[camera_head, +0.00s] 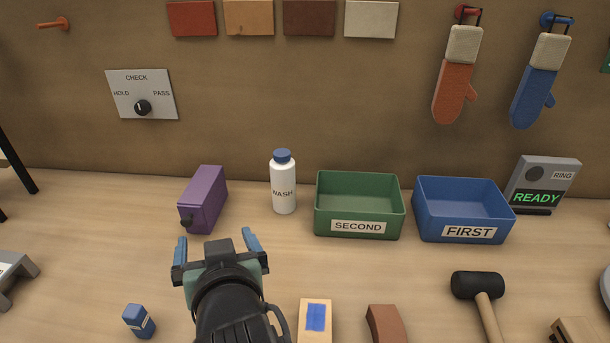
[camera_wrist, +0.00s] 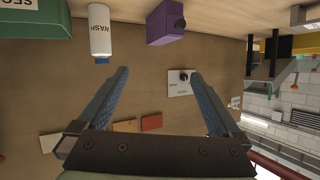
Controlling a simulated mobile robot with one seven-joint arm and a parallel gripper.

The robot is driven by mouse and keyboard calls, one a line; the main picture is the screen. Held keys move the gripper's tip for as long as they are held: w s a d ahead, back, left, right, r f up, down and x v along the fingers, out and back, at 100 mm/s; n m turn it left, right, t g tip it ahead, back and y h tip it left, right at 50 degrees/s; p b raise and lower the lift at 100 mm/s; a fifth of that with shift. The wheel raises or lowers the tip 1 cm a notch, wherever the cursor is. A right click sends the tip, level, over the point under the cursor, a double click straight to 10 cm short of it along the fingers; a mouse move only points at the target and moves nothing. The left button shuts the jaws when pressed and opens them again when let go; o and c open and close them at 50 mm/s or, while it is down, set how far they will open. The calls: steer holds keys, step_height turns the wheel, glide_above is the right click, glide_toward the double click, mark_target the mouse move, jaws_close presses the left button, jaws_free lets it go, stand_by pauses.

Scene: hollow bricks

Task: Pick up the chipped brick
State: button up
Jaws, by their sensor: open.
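Several bricks lie at the front edge of the head view, partly cut off. One is a tan brick (camera_head: 315,322) with a blue patch on top. One is a reddish-brown brick (camera_head: 385,324) to its right. A tan piece with dark openings (camera_head: 575,330) lies at the lower right corner. I cannot tell from these views which one is chipped. My gripper (camera_head: 216,245) is open and empty above the table, left of the bricks, pointing toward the back wall. In the wrist view its blue fingers (camera_wrist: 158,76) are wide apart with nothing between them.
A green SECOND bin (camera_head: 358,205) and a blue FIRST bin (camera_head: 463,209) stand at the back.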

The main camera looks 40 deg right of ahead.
steer(key=s+d+f+m+g+p, duration=0.2)
steer(key=s+d+g+p, duration=0.1)
steer(key=s+g+p, duration=0.4)
steer(key=m+g+y+p, duration=0.2)
steer(key=p, duration=0.6)
glide_toward(315, 324)
steer(key=x, duration=0.5)
steer(key=shift+s+a+f, duration=0.1)
steer(key=shift+a+f, duration=0.15)
steer(key=shift+a, duration=0.1)
steer(key=shift+d+p+x, duration=0.15)
steer(key=shift+x, duration=1.25)
steer(key=shift+d+p+x, duration=0.15)
steer(key=shift+d+x, duration=0.05)
steer(key=shift+x, duration=1.2)
steer(key=shift+r, duration=0.2)
jaws_close()
